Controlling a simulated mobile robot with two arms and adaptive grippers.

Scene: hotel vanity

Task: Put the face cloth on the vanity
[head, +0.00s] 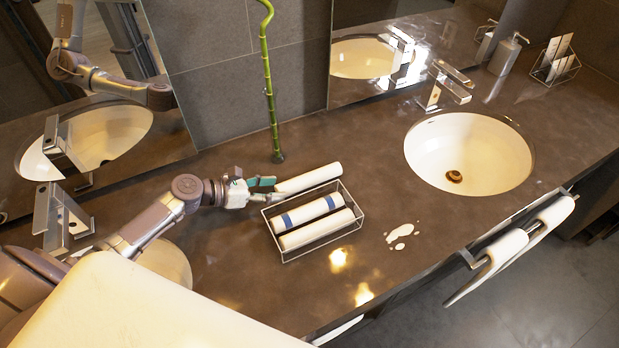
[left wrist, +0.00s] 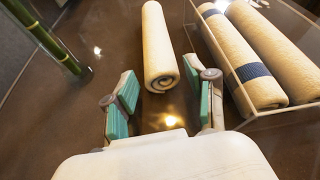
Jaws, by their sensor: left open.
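A plain white rolled face cloth (head: 310,178) lies on the dark vanity top (head: 370,180), just behind the clear basket (head: 318,253). In the left wrist view the rolled cloth (left wrist: 158,45) is outside the basket, with its spiral end toward me. My left gripper (head: 263,190) is at the left end of this roll. Its green-padded fingers (left wrist: 168,97) are open and apart, with the near end of the roll ahead of them and nothing held between. My right gripper is not in view.
A green bamboo stalk (head: 267,85) stands behind the roll near the mirror. A white sink (head: 470,155) with a faucet (head: 440,85) is at right, and a white spill (head: 401,236) lies before it. Towels (head: 510,245) hang on the front rail. The counter between basket and sink is mostly clear.

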